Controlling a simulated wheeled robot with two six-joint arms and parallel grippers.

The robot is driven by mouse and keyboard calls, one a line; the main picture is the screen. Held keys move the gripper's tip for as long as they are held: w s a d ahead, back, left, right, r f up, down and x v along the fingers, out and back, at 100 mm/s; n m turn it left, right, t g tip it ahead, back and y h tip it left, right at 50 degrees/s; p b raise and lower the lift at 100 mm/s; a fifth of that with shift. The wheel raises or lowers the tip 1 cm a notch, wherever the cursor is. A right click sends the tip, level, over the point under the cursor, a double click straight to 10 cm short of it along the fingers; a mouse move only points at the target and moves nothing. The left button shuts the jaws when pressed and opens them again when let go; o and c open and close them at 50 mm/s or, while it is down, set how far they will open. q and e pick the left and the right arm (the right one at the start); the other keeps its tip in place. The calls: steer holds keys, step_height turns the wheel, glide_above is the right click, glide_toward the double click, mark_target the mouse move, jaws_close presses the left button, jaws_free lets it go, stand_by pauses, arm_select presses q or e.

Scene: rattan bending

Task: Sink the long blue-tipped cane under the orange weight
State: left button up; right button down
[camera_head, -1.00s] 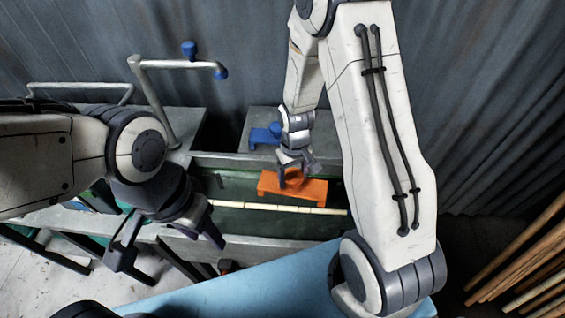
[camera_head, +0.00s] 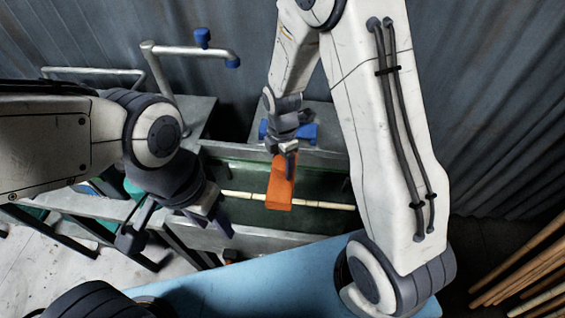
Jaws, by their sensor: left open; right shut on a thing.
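A pale jointed cane (camera_head: 325,204) lies lengthwise in the green-lined trough (camera_head: 325,178), and no blue tip shows on it. The orange weight (camera_head: 281,184) is over the middle of the cane, with its long side across it, and hides part of it. My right gripper (camera_head: 290,156) is shut on the weight's far end from above. Whether the weight touches the cane I cannot tell. My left gripper (camera_head: 177,232) is open and empty, at the left end of the trough, and hides the cane's left end. My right arm covers the right end.
A blue block (camera_head: 304,132) sits on the grey bench behind the trough. A bent metal pipe frame with blue knobs (camera_head: 202,38) stands at the back left. A light blue surface (camera_head: 250,278) lies in front. Several loose canes (camera_head: 525,270) lie at the far right.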

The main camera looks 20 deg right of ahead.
step_height(320, 180, down, 10)
steer(key=b, duration=0.7)
steer(key=shift+r, duration=0.1)
steer(key=shift+f+b, duration=0.75)
steer(key=shift+f, duration=0.15)
steer(key=shift+f+b, duration=2.65)
steer(key=shift+f, duration=0.8)
jaws_free()
